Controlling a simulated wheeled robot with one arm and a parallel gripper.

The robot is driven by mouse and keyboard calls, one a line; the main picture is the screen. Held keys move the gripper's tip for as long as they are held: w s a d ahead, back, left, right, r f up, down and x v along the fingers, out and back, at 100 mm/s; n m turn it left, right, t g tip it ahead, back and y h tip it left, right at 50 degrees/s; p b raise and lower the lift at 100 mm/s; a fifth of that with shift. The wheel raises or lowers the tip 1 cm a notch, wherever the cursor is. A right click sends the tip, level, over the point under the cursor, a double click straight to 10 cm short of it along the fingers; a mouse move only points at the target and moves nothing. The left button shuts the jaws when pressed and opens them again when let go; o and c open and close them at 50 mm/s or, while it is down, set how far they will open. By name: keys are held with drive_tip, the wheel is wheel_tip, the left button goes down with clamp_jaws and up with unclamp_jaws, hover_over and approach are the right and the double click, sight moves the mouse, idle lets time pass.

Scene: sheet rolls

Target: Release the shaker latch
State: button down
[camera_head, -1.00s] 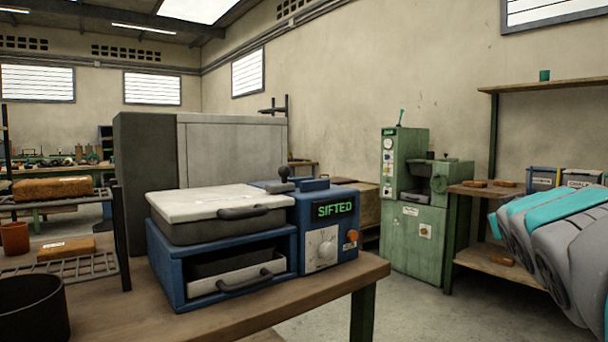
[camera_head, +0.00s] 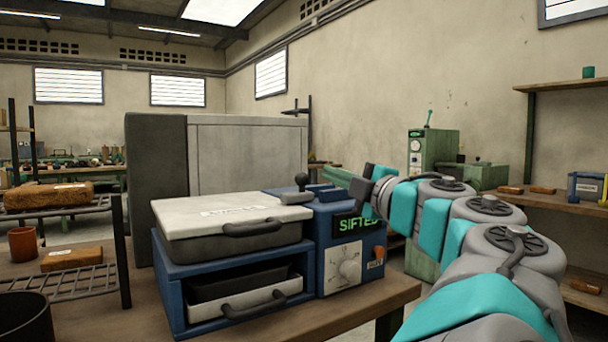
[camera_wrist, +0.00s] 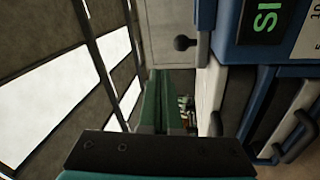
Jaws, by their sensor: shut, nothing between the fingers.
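The blue shaker (camera_head: 165,285) stands on the bench with a white lid (camera_head: 190,215) on top and a lit panel reading "SIFTED" (camera_head: 355,225). Its latch (camera_head: 299,195), a grey lever with a dark round knob, sits at the lid's right edge. In the wrist view the latch knob (camera_wrist: 183,43) shows above and right of the fingertips. My gripper (camera_head: 328,170) is shut and empty, with green fingers pointing left, close to the latch but apparently apart from it. The fingers also show in the wrist view (camera_wrist: 163,75). My arm covers part of the shaker's right side.
A half-open lower drawer (camera_head: 255,300) with a dark handle juts from the shaker. A rack (camera_head: 75,285) with brown blocks and a dark pot (camera_head: 22,318) stand at the left. A large grey cabinet (camera_head: 248,160) is behind. Bare bench (camera_head: 385,295) lies at the front right.

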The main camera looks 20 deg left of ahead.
sight(290, 195)
drive_tip(key=a, duration=0.1)
drive_tip(key=s+a+f+g, duration=0.1)
drive_tip(key=s+a+n+g, duration=0.1)
drive_tip(key=a, duration=0.1)
drive_tip(key=shift+f, duration=0.35)
drive_tip(key=p+x, duration=0.1)
drive_tip(key=x, duration=0.9)
drive_tip(key=shift+s+r, duration=0.1)
drive_tip(key=shift+r, duration=0.05)
drive_tip(key=shift+w+d+f+p, duration=0.15)
drive_tip(key=shift+w+d, duration=0.3)
drive_tip(key=shift+d, duration=0.05)
drive_tip(key=shift+w+d+f+p, duration=0.15)
drive_tip(key=shift+w+d, duration=0.25)
drive_tip(key=shift+d, duration=0.15)
drive_tip(key=shift+w+d+f, duration=0.1)
drive_tip(key=shift+w+d, duration=0.3)
drive_tip(key=shift+d, duration=0.15)
